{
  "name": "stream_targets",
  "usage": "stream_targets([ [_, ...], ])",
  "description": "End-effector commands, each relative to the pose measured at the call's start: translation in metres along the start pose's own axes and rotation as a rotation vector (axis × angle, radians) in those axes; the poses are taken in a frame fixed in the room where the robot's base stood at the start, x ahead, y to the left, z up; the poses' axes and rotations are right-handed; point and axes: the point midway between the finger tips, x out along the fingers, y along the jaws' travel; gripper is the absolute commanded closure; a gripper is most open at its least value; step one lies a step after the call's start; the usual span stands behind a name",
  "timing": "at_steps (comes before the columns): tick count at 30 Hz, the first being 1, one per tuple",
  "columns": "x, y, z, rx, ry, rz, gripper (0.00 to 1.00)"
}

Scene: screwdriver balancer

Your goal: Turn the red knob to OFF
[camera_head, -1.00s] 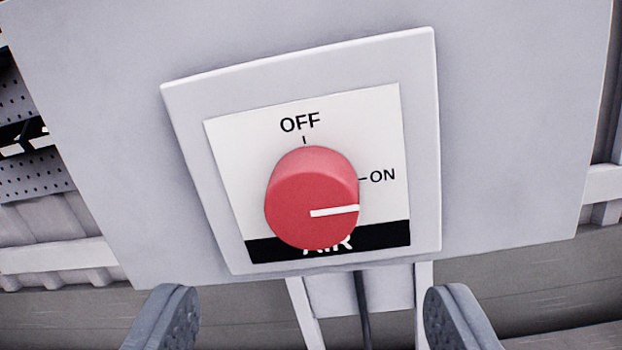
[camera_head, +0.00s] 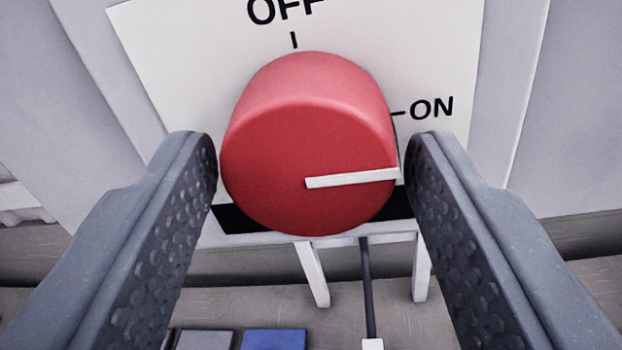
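The red knob (camera_head: 305,150) fills the middle of the view, mounted on a white label plate (camera_head: 170,60). Its white pointer line (camera_head: 352,178) points right, toward the ON mark (camera_head: 431,109). The OFF mark (camera_head: 286,10) is above the knob, partly cut off by the top edge. My gripper (camera_head: 312,160) is open, with one finger left of the knob and the other right of it. The fingertips are very near the knob's sides; a thin gap seems to show on the right, and I cannot tell whether the left one touches.
The grey panel (camera_head: 560,120) surrounds the plate. Below it are a white frame leg (camera_head: 312,275) and a dark cable (camera_head: 367,290). A blue item (camera_head: 274,339) and a grey item (camera_head: 205,340) lie at the bottom edge.

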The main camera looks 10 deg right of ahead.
Motion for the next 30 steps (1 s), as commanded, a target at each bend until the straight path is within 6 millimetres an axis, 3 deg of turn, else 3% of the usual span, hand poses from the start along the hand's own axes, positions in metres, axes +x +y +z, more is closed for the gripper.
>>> stream_targets([
  [1, 0.0001, 0.0002, 0.0, 0.0, 0.0, 0.0, 0.64],
  [3, 0.0001, 0.0002, -0.0001, 0.0, 0.0, 0.0, 0.81],
  [17, 0.0005, 0.0018, -0.0017, -0.082, -0.005, 0.003, 0.81],
  [30, 0.0008, 0.002, -0.0041, -0.452, -0.027, 0.009, 0.81],
])
